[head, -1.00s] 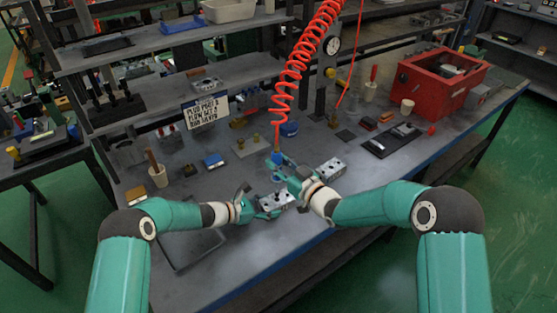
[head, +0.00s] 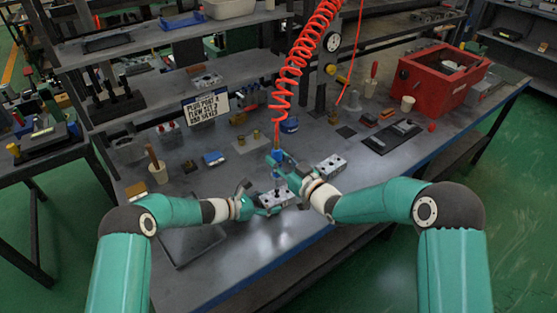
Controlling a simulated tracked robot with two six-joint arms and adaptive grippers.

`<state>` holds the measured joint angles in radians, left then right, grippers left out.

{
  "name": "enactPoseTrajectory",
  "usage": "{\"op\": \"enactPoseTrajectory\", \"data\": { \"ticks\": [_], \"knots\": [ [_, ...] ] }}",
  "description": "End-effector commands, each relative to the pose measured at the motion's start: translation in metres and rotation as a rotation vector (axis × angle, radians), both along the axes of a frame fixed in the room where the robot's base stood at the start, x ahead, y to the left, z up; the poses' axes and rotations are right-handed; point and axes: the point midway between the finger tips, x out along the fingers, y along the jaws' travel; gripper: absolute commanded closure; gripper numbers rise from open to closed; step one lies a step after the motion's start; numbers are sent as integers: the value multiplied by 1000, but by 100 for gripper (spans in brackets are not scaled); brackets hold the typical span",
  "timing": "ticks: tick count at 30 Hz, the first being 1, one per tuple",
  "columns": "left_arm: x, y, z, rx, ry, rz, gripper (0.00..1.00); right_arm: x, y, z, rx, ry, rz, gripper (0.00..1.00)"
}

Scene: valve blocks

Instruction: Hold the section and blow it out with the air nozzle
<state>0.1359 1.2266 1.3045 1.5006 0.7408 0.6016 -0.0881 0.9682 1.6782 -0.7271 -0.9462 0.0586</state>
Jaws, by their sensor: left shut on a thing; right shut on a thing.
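The valve section (head: 277,198), a silver metal block with dark holes on top, is held just above the bench in my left gripper (head: 262,204). My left gripper is shut on its left side. The air nozzle (head: 276,157), blue with a brass fitting above, hangs on a red coiled hose (head: 290,75). My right gripper (head: 281,166) is shut on the nozzle, just above the section. The nozzle's tip points down at the section's top; whether it touches cannot be told. A second silver block (head: 330,165) lies to the right of my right gripper.
A dark tray (head: 392,138) lies nearer. A sign (head: 206,108) and a cup with a brush (head: 157,172) are at left. The front right bench is clear.

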Motion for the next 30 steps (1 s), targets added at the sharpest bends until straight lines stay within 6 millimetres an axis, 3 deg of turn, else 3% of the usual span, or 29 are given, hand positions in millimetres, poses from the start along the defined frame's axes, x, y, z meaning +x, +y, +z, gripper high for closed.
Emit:
{"op": "enactPoseTrajectory", "data": {
  "ticks": [30],
  "knots": [
    [0,0,0,0,2,-1,97,0,0,-13,1,-1,0,100]
  ]
}}
